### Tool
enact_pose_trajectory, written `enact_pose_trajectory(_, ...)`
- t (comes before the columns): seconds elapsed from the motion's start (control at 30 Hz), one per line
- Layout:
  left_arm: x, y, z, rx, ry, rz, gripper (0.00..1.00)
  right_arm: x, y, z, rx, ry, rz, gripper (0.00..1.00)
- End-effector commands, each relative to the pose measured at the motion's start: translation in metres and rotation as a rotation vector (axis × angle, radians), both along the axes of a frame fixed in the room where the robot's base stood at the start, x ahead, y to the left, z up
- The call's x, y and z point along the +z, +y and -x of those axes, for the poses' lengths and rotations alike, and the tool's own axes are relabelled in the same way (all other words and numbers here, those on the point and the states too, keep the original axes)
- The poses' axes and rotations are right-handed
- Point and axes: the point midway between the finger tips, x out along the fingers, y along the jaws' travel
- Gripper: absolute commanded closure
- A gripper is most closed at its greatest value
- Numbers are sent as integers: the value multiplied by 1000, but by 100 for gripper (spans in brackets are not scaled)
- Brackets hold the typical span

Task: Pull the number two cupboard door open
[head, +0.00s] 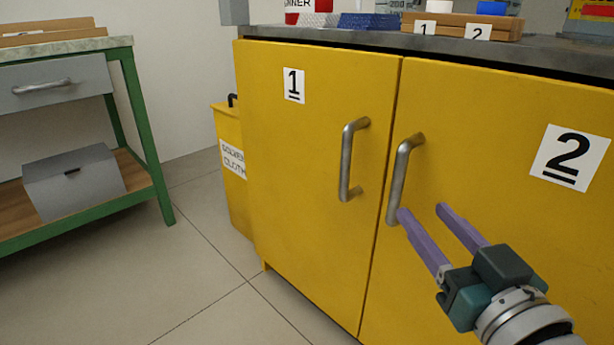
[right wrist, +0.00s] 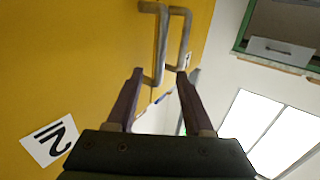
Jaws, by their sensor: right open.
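The yellow number two cupboard door (head: 480,200) is shut and carries a white label "2" (head: 570,157); the label also shows in the right wrist view (right wrist: 48,140). Its grey bar handle (head: 400,178) is upright near the door's left edge. My right gripper (head: 421,210) is open and empty, its purple fingers pointing at the handle's lower end. In the right wrist view the handle (right wrist: 161,45) appears between the fingertips (right wrist: 160,74); I cannot tell whether they touch it. My left gripper is not in view.
The number one door (head: 300,170), also shut, has its handle (head: 347,160) close beside. A yellow solvent cloth bin (head: 228,150) stands left of the cupboard. A green-framed bench (head: 130,100) stands farther left. The floor between is clear.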

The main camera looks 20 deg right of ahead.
Motion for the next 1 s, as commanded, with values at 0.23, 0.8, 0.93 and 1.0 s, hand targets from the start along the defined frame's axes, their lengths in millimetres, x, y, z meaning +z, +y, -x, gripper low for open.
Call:
enact_pose_trajectory(0.23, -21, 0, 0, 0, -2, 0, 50, -1, -9, -45, 1, -5, 1, 48)
enact_pose_trajectory(0.8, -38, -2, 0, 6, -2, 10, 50, 2, -18, -90, 2, 2, 0, 48)
enact_pose_trajectory(0.93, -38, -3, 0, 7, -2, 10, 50, 2, -18, -90, 2, 2, 0, 55)
enact_pose_trajectory(1.0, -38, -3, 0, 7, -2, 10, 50, 2, -18, -90, 2, 2, 0, 63)
